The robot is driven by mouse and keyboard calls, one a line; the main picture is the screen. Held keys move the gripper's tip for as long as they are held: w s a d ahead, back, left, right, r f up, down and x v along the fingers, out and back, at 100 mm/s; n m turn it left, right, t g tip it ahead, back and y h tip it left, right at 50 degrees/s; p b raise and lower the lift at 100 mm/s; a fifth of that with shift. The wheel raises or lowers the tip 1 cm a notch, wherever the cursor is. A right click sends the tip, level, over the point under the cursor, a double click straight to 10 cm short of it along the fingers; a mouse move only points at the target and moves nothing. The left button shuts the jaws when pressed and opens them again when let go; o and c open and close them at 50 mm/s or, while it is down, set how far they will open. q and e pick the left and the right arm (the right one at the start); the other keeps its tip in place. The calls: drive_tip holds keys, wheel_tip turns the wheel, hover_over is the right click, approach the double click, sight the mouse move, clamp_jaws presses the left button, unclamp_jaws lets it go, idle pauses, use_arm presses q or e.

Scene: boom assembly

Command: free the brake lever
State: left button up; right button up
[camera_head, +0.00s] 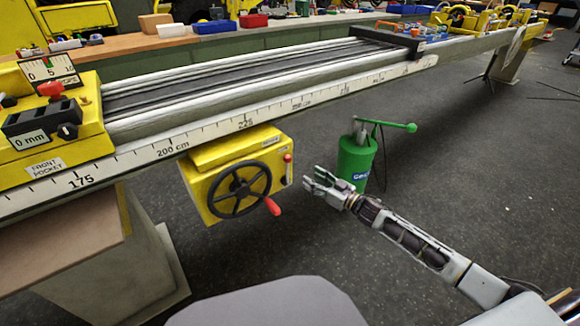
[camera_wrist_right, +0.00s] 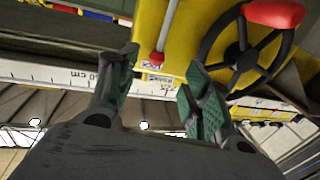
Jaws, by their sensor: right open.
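The brake lever (camera_head: 288,170) is a short light rod with a red knob on the right face of the yellow handwheel box (camera_head: 210,192), which hangs under the long beam. In the right wrist view the lever (camera_wrist_right: 166,28) appears between my fingers, its red knob toward them, with a yellow panel behind it. My right gripper (camera_head: 312,184) is open and empty, to the right of the box and apart from the lever. Its green-padded fingers also show in the wrist view (camera_wrist_right: 162,80). My left gripper is not in view.
A black handwheel (camera_head: 239,190) with a red crank handle (camera_head: 272,206) sits on the box's front, close to the lever. The scaled beam (camera_head: 245,124) runs above. A green canister with a long-handled lever (camera_head: 357,156) stands behind my right gripper.

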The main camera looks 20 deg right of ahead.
sight(288, 171)
use_arm(q)
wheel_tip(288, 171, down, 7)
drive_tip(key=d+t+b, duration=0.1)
drive_tip(key=b, duration=0.2)
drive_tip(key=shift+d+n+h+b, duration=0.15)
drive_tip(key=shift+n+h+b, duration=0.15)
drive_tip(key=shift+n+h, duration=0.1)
use_arm(e)
drive_tip(key=x, duration=1.2)
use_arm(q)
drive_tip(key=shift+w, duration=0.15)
use_arm(e)
drive_tip(key=shift+c, duration=0.2)
drive_tip(key=c, duration=0.5)
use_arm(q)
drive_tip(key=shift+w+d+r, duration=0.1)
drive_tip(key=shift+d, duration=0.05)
use_arm(e)
clamp_jaws()
